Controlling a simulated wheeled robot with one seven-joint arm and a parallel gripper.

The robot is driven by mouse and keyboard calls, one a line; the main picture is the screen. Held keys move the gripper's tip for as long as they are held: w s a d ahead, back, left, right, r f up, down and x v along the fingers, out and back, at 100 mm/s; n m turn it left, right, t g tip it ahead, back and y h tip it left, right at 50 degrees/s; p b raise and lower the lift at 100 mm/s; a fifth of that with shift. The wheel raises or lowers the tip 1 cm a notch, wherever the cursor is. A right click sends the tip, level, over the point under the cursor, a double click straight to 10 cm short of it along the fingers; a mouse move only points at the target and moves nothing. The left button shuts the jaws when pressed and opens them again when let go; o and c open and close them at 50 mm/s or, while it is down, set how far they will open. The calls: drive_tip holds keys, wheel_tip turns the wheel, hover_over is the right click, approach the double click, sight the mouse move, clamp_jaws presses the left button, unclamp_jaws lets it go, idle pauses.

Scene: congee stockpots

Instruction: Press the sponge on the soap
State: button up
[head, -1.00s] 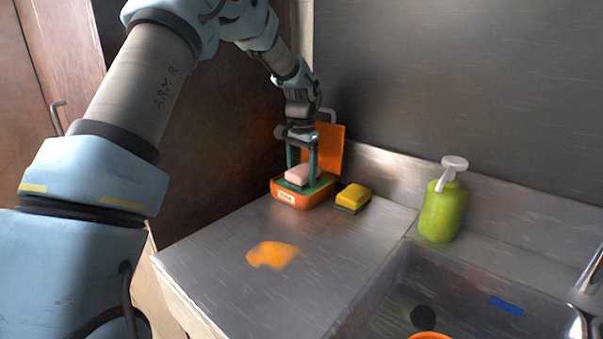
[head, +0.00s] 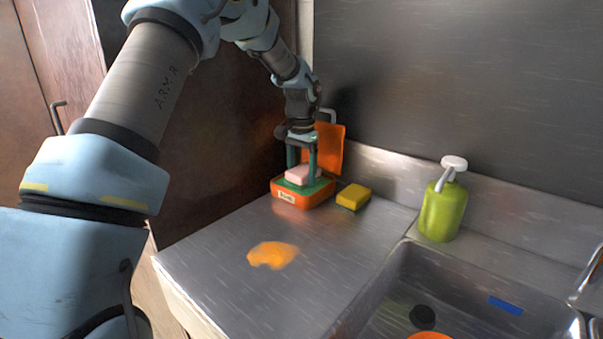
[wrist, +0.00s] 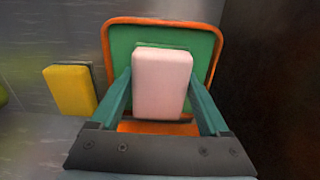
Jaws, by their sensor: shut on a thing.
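A pink block (wrist: 162,80), which I take for the sponge, sits between the fingers of my gripper (head: 302,170). My gripper is shut on it. In the wrist view a dark layer shows at the block's edge. A green surface (wrist: 122,52), which looks like the soap, fills the open orange box (head: 291,197). The pink sponge is right over or on the green soap; I cannot tell how firmly they touch. The sponge's underside is hidden.
A yellow sponge (head: 353,196) with a dark side lies right of the box. The box's orange lid (head: 330,148) stands up behind. An orange spill (head: 272,255) marks the clear steel counter (head: 225,275). A green soap pump bottle (head: 442,212) stands by the sink (head: 470,290).

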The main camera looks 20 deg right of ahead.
sight(301, 170)
drive_tip(key=shift+r+p, duration=2.8)
drive_tip(key=shift+r, duration=0.75)
drive_tip(key=shift+f, duration=0.1)
